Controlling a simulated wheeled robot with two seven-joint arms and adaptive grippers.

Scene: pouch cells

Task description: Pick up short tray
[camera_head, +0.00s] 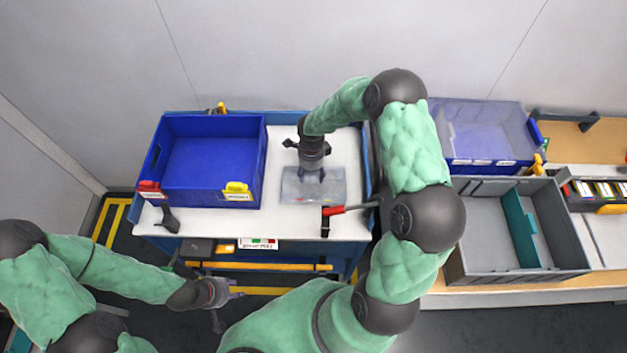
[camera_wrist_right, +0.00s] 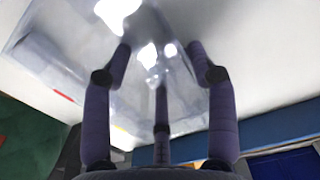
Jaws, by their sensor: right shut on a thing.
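The short tray is a small clear, see-through tray (camera_head: 325,192) at the right part of the white-topped cart, with small red and yellow marks along its front edge. My right gripper (camera_head: 313,172) comes down on it from above and is shut on it. In the right wrist view the three dark fingers of my right gripper (camera_wrist_right: 160,62) close around part of the shiny clear tray (camera_wrist_right: 75,72). Whether the tray is off the cart top is hard to tell. My left gripper (camera_head: 229,300) is open and empty, low in front of the cart.
A blue bin (camera_head: 208,160) with red and yellow clips fills the cart's left side. A red-handled clamp (camera_head: 345,210) sits at the cart's front right edge. On the right bench are a grey crate (camera_head: 475,235) with a teal divider and a clear-lidded blue box (camera_head: 485,130).

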